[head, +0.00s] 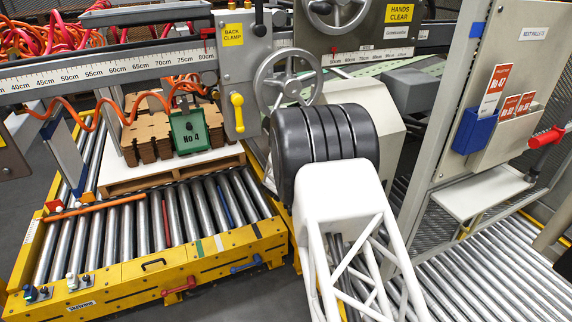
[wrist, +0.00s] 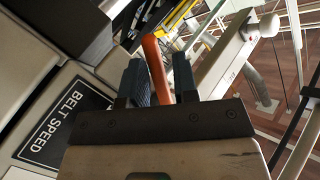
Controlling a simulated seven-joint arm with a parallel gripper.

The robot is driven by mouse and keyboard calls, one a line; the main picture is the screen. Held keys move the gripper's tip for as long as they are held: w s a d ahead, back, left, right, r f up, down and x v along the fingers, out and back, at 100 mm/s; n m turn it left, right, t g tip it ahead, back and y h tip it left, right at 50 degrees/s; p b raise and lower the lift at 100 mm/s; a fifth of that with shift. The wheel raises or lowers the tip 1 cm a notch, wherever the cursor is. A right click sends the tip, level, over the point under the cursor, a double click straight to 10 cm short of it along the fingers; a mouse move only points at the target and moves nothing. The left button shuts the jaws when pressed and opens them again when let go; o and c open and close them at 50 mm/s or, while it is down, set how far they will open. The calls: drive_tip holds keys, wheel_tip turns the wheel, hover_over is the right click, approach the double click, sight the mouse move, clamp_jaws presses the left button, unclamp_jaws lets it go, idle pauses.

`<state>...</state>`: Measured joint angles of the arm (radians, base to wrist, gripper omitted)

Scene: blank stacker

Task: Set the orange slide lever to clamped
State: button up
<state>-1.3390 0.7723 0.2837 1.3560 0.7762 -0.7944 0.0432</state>
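In the wrist view an orange bar-shaped lever (wrist: 154,66) rises at a tilt between the two dark fingers of my gripper (wrist: 160,80). The fingers stand apart, one on each side of it. The lever nearly fills the gap at its lower end, but I cannot tell whether the fingers press on it. Its base is hidden behind my gripper's body. In the head view my dark wheel-like joint and white lattice arm stand in front, and my gripper and this lever do not show. No marking for clamped can be read beside the lever.
A black BELT SPEED label (wrist: 64,122) is on the panel left of my gripper. In the head view a BACK CLAMP panel (head: 240,70) has a yellow lever (head: 238,112) and a handwheel (head: 287,80). An orange rod (head: 95,207) lies across the rollers at left.

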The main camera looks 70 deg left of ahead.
drive_tip(key=shift+x, duration=1.6)
drive_tip(key=shift+s+a+r+m+t+y, duration=0.1)
drive_tip(key=shift+s+r+m+t+y, duration=0.15)
drive_tip(key=shift+m+y, duration=0.2)
drive_tip(key=shift+s+a+r+m+t+y, duration=0.1)
drive_tip(key=shift+s+r+m+t+y, duration=0.05)
drive_tip(key=shift+r+m+t+y, duration=0.25)
drive_tip(key=s+d+r+m+g+h, duration=0.1)
drive_tip(key=s+d+r+m+h, duration=0.1)
drive_tip(key=s+d+m+h, duration=0.1)
drive_tip(key=shift+s+d+r+m+h, duration=0.3)
drive_tip(key=shift+s+d+m+h, duration=0.05)
drive_tip(key=shift+s+d, duration=0.6)
drive_tip(key=shift+g, duration=0.25)
